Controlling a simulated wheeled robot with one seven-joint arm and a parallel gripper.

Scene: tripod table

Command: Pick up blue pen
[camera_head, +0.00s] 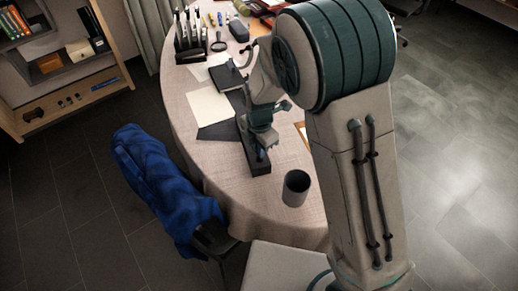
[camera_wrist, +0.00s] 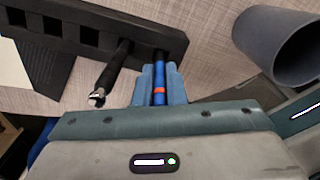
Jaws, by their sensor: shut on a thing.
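The blue pen (camera_wrist: 158,60) with an orange-red band is between the two fingers of my gripper (camera_wrist: 159,80) in the wrist view. My gripper is shut on it. The pen's far end meets the end of a black slotted holder (camera_wrist: 85,28); I cannot tell whether it is still inside a slot. In the head view my gripper (camera_head: 261,152) is low over the near end of the holder (camera_head: 259,168) on the table, and the pen cannot be made out there.
A black pen-like tool (camera_wrist: 116,68) with a metal tip leans from the holder, left of my fingers. A dark grey cup (camera_head: 296,188) stands close to the right. Paper (camera_head: 208,106) and a dark notebook (camera_head: 226,77) lie farther back. A blue-draped chair (camera_head: 160,180) stands at the left.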

